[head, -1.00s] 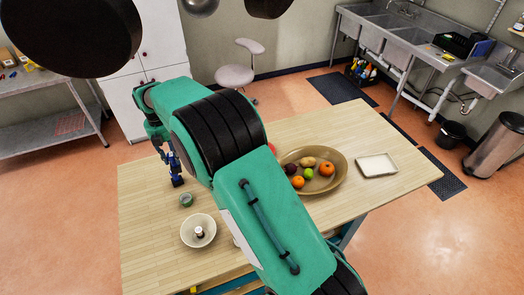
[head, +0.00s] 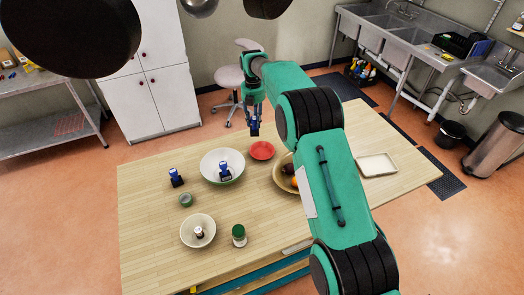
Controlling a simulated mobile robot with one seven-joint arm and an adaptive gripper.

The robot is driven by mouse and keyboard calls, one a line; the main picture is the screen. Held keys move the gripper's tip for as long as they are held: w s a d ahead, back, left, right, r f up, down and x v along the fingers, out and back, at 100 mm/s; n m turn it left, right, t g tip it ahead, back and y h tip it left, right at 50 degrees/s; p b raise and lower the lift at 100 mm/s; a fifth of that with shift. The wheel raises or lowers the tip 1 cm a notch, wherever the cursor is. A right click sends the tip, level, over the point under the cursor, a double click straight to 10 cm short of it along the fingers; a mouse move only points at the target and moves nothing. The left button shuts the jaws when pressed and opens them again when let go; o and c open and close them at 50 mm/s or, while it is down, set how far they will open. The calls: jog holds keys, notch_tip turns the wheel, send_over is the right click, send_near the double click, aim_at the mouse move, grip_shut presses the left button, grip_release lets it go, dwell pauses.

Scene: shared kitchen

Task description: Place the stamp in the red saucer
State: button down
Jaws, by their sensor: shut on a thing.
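My gripper (head: 253,116) is shut on a small blue and dark stamp (head: 254,129) and holds it in the air, base downward. In the picture it shows just above and left of the red saucer (head: 262,150), which lies on the wooden table and looks empty. Another blue and black stamp (head: 176,178) stands upright on the table at the left. The fingertips are small in this view.
A brown fruit bowl (head: 281,178) is partly hidden behind my arm. A pale tray (head: 377,164) lies at right.

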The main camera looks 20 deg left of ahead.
notch_tip(320, 180, down, 5)
jog(key=w+d, duration=0.2)
jog(key=shift+w+d, duration=0.25)
jog(key=shift+d, duration=0.05)
notch_tip(320, 180, down, 6)
dwell(0.7)
jog(key=shift+f, duration=0.15)
jog(key=shift+f+p, duration=0.45)
jog(key=shift+f, duration=1.35)
jog(key=shift+f, duration=0.1)
